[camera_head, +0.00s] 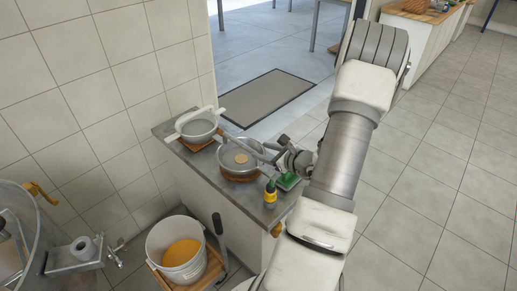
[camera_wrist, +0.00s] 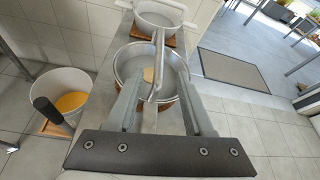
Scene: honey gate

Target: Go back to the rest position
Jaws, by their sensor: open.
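My gripper (camera_head: 272,153) is over the counter (camera_head: 165,131), beside the nearer metal pan. In the wrist view my gripper (camera_wrist: 157,80) has its two fingers apart, pointing towards the pan (camera_wrist: 124,64). A thin grey metal rod, like a utensil handle (camera_wrist: 158,62), shows between the fingers and reaches over the pan. I cannot tell whether it touches a finger. In the head view the nearer pan (camera_head: 225,163) sits on a wooden base and has a round tan patch inside. My arm rises on the right and bends down to the counter.
A white-handled pan (camera_head: 198,127) stands farther back on the counter. A yellow-and-dark bottle (camera_head: 270,195) and a green item (camera_head: 288,181) are near my gripper. A white bucket (camera_head: 160,243) with amber contents stands below left. A tiled wall (camera_head: 90,70) bounds the left; floor at right is open.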

